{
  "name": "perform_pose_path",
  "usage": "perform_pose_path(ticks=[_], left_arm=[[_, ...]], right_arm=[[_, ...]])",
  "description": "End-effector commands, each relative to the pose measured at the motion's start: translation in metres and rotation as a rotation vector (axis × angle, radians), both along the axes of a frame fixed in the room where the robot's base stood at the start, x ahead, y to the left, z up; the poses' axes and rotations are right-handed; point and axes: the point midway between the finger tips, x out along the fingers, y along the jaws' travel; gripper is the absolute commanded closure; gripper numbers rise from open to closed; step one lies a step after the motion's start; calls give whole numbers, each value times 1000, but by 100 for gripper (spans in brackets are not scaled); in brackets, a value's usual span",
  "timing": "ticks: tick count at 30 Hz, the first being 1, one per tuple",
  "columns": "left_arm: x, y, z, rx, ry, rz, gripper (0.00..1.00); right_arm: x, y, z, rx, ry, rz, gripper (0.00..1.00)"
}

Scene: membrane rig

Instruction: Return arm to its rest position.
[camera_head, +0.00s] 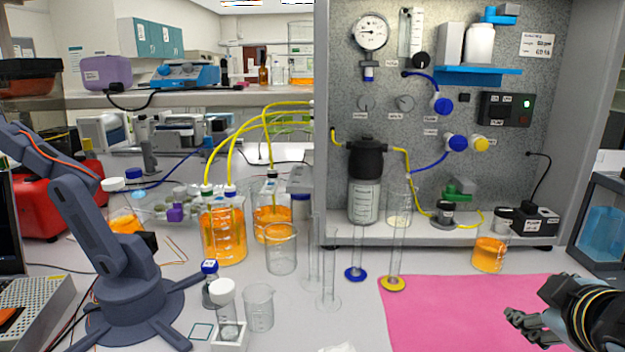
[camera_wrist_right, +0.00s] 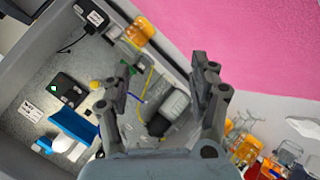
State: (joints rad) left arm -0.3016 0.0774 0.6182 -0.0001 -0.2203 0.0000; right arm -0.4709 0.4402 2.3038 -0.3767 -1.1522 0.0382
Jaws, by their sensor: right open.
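My right gripper (camera_head: 520,326) shows at the lower right in the head view, its dark fingers pointing left over the right part of the pink mat (camera_head: 455,312). In the right wrist view the right gripper (camera_wrist_right: 158,76) is open, with nothing between its fingers. The membrane rig's grey panel (camera_head: 440,115) stands behind it and shows tilted in the wrist view. A beaker of orange liquid (camera_head: 490,254) stands beyond the gripper, apart from it. My left gripper is not in view.
A blue-grey jointed arm on a splayed base (camera_head: 135,305) stands at the left. Measuring cylinders (camera_head: 396,240), an orange-filled bottle (camera_head: 224,232) and empty beakers (camera_head: 281,252) crowd the middle. A blue container (camera_head: 603,228) stands at the right. The visible pink mat is clear.

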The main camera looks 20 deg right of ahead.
Motion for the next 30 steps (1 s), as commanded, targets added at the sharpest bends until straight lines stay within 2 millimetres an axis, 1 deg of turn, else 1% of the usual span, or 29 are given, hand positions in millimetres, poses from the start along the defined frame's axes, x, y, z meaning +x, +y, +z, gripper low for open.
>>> perform_pose_path(ticks=[1, 3, 5, 6, 10, 15, 16, 18, 20, 21, 23, 24, 26, 27, 29, 30], left_arm=[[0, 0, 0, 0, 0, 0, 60], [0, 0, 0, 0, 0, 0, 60], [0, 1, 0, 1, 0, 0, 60], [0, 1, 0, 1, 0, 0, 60], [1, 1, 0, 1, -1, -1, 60], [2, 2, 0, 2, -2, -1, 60], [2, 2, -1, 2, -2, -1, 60], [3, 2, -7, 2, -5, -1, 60], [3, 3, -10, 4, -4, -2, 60], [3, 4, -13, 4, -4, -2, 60], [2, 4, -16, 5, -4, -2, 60], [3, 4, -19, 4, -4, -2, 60], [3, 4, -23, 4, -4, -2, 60], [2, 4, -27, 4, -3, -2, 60], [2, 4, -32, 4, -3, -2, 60], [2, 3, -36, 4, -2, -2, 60]], right_arm=[[-13, 11, -10, 64, 36, -27, 39], [-31, 28, -23, 154, 96, -62, 39], [-47, 43, -33, 227, 148, -89, 39], [-57, 53, -39, 275, 182, -104, 39], [-88, 88, -51, 422, 287, -142, 39], [-124, 134, -57, 596, 416, -167, 39], [-127, 138, -63, 611, 432, -170, 39], [-120, 132, -92, 598, 438, -175, 39], [-116, 130, -114, 598, 443, -179, 39], [-114, 129, -129, 597, 447, -182, 39], [-112, 127, -152, 596, 455, -187, 39], [-112, 125, -169, 597, 460, -191, 39], [-111, 123, -195, 596, 468, -196, 39], [-112, 122, -215, 597, 474, -201, 39], [-114, 119, -247, 596, 483, -207, 39], [-117, 117, -271, 597, 491, -211, 39]])
